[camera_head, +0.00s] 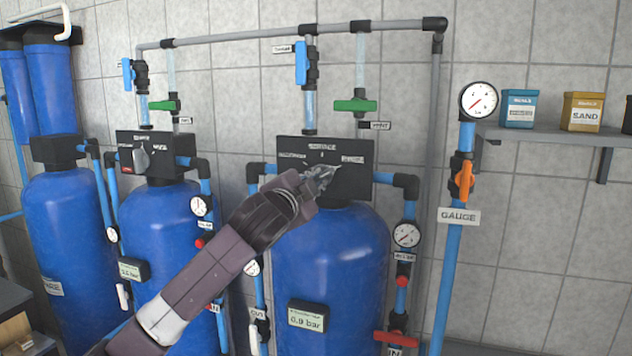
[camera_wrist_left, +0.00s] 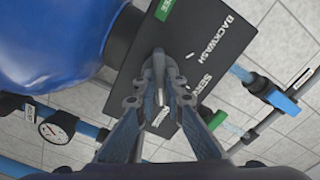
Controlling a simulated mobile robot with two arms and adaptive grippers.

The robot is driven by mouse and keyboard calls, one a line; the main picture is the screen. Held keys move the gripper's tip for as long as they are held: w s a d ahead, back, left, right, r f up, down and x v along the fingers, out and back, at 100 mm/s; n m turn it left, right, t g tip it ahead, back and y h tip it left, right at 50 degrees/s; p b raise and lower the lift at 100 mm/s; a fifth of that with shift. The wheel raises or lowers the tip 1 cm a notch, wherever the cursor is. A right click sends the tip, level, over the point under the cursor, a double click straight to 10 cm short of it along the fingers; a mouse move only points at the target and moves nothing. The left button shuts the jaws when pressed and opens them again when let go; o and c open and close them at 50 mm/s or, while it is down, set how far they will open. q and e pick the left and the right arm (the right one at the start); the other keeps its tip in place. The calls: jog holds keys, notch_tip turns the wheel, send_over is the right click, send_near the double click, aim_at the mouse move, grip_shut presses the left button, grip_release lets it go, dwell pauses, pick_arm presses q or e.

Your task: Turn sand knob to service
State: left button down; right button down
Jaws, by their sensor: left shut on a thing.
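A black control panel (camera_head: 297,152) sits on top of the right blue tank (camera_head: 340,245). It carries a label at its top middle that reads SERVICE, with one more label on each side. My right gripper is not in view.
A second panel with a grey knob (camera_head: 141,158) tops the middle tank (camera_head: 165,235). Pipes with green valves (camera_head: 356,105) and a pressure gauge (camera_head: 407,235) stand close around the panel. A shelf (camera_head: 545,134) with small boxes is at the right.

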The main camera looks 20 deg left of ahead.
pick_arm(q)
jog(key=n+b, duration=0.1)
jog(key=n, duration=0.1)
jog(key=shift+d+f+n, duration=0.1)
jog(key=shift+f+n, duration=0.05)
jog(key=shift+n, duration=0.25)
jog(key=n, duration=0.2)
jog(key=shift+n+b, duration=0.3)
jog(key=shift+b, duration=0.1)
jog(key=n+b, duration=0.1)
jog(key=n, duration=0.5)
jog(key=c, duration=2)
grip_release()
jog(key=s, duration=1.2)
jog(key=shift+a, duration=0.3)
